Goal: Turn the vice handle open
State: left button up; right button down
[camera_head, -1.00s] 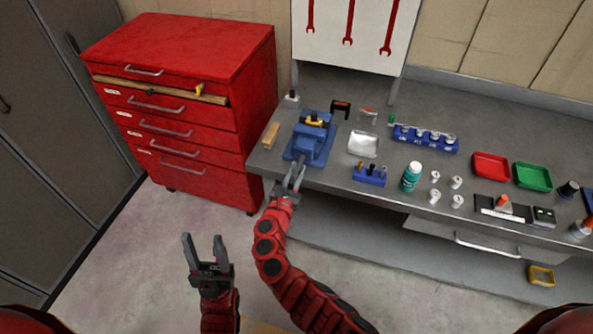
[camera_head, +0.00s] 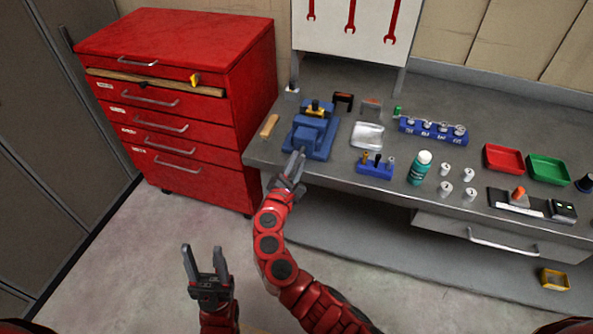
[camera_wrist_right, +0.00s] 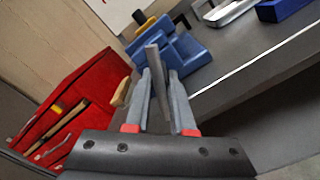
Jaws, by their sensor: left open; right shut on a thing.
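The blue vice (camera_head: 312,134) stands on the bench near its left front corner; it also shows in the right wrist view (camera_wrist_right: 180,55). A yellow and dark thing (camera_head: 318,108) sits at its top. My right gripper (camera_head: 294,167) is at the front of the vice, over the bench edge. In the right wrist view, the grey bar of the vice handle (camera_wrist_right: 157,82) stands tilted between the two fingers, and the gripper is shut on it. My left gripper (camera_head: 204,264) is open and empty, low in front of the bench, away from the vice.
A wooden-handled thing (camera_head: 269,126) lies left of the vice. A blue holder (camera_head: 375,166), a silver tray (camera_head: 368,136) and a green bottle (camera_head: 420,167) stand to the right. A red drawer cabinet (camera_head: 185,100) is left of the bench. The floor before it is clear.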

jog(key=m+b, duration=0.5)
jog(key=b, duration=0.1)
jog(key=shift+f, duration=0.2)
jog(key=shift+r+m+b, duration=0.1)
jog(key=shift+m+b, duration=1.5)
jog(key=shift+b, duration=0.5)
jog(key=shift+r+m+b, duration=0.1)
jog(key=shift+m+b, duration=0.6)
jog(key=shift+b, duration=0.2)
jog(key=c, duration=0.8)
grip_release()
jog(key=shift+o, duration=0.2)
